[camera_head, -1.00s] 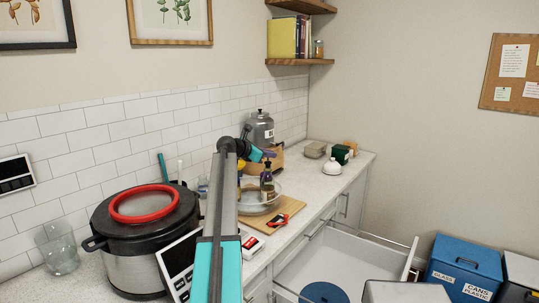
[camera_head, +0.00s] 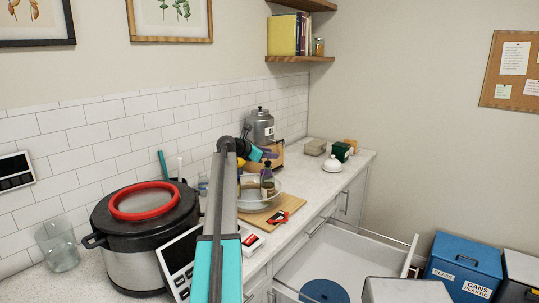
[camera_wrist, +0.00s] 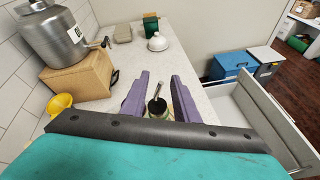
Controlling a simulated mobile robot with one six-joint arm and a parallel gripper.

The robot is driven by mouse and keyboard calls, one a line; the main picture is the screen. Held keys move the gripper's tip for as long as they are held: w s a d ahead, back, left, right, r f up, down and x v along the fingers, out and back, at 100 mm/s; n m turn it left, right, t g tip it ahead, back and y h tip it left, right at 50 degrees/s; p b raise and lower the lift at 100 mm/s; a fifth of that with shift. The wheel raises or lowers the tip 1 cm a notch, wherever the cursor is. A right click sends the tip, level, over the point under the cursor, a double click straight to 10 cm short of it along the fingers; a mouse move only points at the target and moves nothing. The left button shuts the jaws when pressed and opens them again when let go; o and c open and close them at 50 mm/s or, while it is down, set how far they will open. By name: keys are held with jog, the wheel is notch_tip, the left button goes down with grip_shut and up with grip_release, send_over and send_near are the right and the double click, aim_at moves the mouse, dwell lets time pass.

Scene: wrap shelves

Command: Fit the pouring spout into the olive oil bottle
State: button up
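The olive oil bottle (camera_head: 267,185) stands upright by the glass bowl, with a dark top. In the wrist view its top shows as a dark round shape between my fingers, with a pale rim below. The pouring spout (camera_wrist: 159,90), a thin grey tube on a black base (camera_wrist: 157,107), stands up from the bottle's top; how deep it sits cannot be told. My gripper (camera_wrist: 160,84) is open, its purple fingers on either side of the spout with gaps. In the head view my gripper (camera_head: 270,153) is just above the bottle.
A glass bowl (camera_head: 250,203) and a wooden board (camera_head: 287,208) with a red and black item (camera_head: 278,217) are close by. A yellow item (camera_wrist: 60,103) is at left. An open drawer (camera_head: 340,262) juts out.

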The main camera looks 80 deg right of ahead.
jog(key=b+v, duration=0.3)
jog(key=v, duration=1.1)
jog(key=shift+s, duration=0.1)
dwell(0.8)
